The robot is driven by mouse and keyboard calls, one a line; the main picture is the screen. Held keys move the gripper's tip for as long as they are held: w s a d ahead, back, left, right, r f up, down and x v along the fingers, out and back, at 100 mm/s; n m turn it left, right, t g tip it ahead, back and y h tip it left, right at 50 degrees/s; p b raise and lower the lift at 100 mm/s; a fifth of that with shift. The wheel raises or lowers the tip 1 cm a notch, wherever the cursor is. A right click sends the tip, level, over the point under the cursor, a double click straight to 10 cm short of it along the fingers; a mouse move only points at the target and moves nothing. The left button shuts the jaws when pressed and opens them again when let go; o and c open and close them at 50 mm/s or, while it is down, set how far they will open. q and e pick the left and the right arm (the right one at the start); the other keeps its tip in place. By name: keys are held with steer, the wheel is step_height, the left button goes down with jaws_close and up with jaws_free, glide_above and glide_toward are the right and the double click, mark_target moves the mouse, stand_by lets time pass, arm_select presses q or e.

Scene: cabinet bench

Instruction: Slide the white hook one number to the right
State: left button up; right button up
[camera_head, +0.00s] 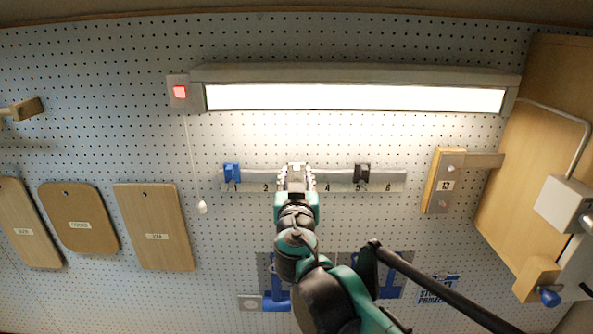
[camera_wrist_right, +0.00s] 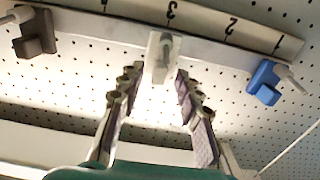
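The numbered rail (camera_head: 337,187) runs across the pegboard under the lamp. The white hook (camera_wrist_right: 161,58) sits on the rail at number 3 in the right wrist view, which looks upside down. In the head view my right gripper (camera_head: 296,176) covers that spot and hides most of the hook. My right gripper (camera_wrist_right: 158,75) is open, with one finger on each side of the white hook; a small gap shows on one side, and contact on the other is unclear. The blue hook (camera_head: 232,173) is at number 1. The black hook (camera_head: 361,173) is at 5. My left gripper is out of view.
Number 4 on the rail is free between the white and black hooks. A lit lamp (camera_head: 355,98) hangs above, with a red switch (camera_head: 180,92) and pull cord at left. Wooden boards (camera_head: 155,228) hang at left. A block marked 13 (camera_head: 446,183) is at right.

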steer(key=shift+w, duration=0.55)
steer(key=shift+s, duration=0.15)
